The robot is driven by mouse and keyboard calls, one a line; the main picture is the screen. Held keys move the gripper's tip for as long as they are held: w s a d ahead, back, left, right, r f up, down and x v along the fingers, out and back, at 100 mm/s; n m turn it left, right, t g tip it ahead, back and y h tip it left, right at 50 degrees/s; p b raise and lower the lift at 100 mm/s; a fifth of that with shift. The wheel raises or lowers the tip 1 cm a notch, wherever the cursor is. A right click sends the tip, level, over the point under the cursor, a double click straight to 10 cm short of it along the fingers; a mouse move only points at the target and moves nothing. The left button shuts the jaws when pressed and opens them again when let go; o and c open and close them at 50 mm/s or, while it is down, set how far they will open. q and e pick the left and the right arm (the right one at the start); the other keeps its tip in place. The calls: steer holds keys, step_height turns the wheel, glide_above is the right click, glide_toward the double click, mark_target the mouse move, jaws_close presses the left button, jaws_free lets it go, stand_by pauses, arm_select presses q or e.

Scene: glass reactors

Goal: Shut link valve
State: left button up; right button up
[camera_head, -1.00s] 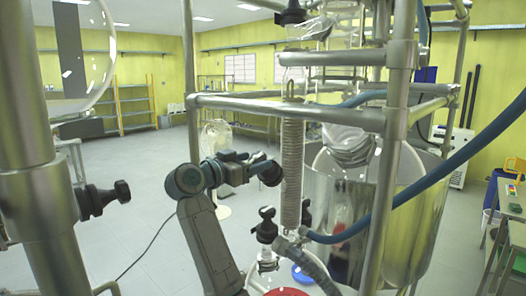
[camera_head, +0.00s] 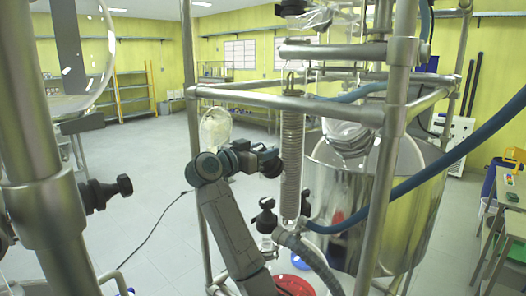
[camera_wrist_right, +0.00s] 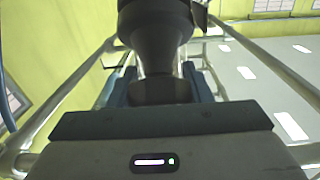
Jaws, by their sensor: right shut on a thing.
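My right gripper (camera_head: 260,160) is beside the coiled glass column (camera_head: 291,165) in the head view. In the right wrist view its two blue fingers (camera_wrist_right: 160,88) are closed around a black valve knob (camera_wrist_right: 155,30), which widens into a dark round body. In the head view the black knob (camera_head: 271,163) shows at the gripper's tip, left of the column. I cannot tell from the frames whether this valve is open or shut. Another black valve (camera_head: 265,217) sits lower, near the column's foot. My left gripper is out of view.
A steel tube frame (camera_head: 290,101) surrounds the column and a large glass vessel (camera_head: 420,195). A blue hose (camera_head: 455,152) crosses at the right. Another post with a black knob (camera_head: 105,190) stands close at the left. Open floor (camera_head: 150,160) lies between.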

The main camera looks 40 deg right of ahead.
steer(key=shift+m+g, duration=0.3)
steer(key=shift+m, duration=0.1)
steer(key=shift+s+m+g+b, duration=0.15)
steer(key=shift+m+g+b, duration=0.25)
steer(key=shift+m+g, duration=0.7)
steer(key=m+g, duration=0.1)
steer(key=m, duration=0.1)
steer(key=m+g+y+b, duration=0.1)
steer(key=m, duration=0.1)
steer(key=shift+s+f, duration=0.15)
steer(key=m+g+y+b, duration=0.1)
steer(key=m+g+b, duration=0.1)
steer(key=shift+s+m, duration=0.15)
steer(key=shift+m, duration=0.25)
steer(key=shift+f+m+g+y+b, duration=0.15)
steer(key=shift+m+g+y+b, duration=0.3)
steer(key=shift+b, duration=0.4)
steer(key=m+y+b, duration=0.1)
steer(key=b, duration=0.5)
steer(key=m+g+y+b, duration=0.1)
steer(key=m+b, duration=0.1)
steer(key=b, duration=0.4)
steer(key=shift+s+a+f+m+g, duration=0.2)
steer(key=shift+m+g, duration=0.05)
steer(key=shift+r+b, duration=0.1)
steer(key=shift+b, duration=0.65)
steer(key=shift+r+y+b, duration=0.15)
steer(key=shift+y+b, duration=0.1)
steer(key=shift+b, duration=0.05)
